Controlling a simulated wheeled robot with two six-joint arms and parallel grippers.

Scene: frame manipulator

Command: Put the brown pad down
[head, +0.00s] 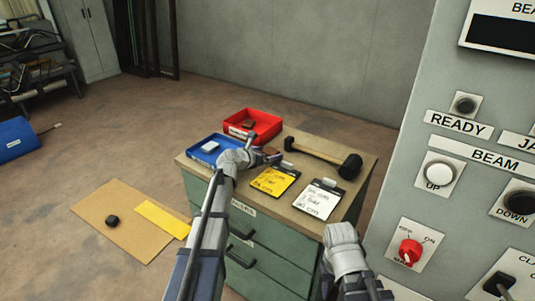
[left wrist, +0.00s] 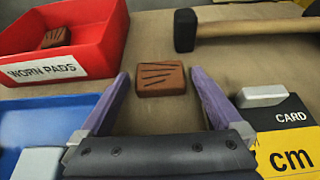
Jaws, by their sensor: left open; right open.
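A brown pad (left wrist: 161,79) with dark grooves lies flat on the wooden cabinet top (left wrist: 150,30), seen in the left wrist view. My left gripper (left wrist: 159,74) is open, its two purple-grey fingers spread on either side of the pad with gaps between. In the head view my left gripper (head: 264,157) is low over the cabinet top, mostly hiding this pad. A second brown pad (left wrist: 54,38) lies in the red bin (left wrist: 98,38) labelled WORN PADS. My right gripper (head: 343,242) is at the cabinet's front right, open and empty.
A blue bin (head: 196,157) with a pale block stands left of the red bin. A hammer (head: 315,153), a yellow card (head: 271,183) and a white card (head: 317,202) lie on the top. A control panel (head: 445,130) stands close on the right.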

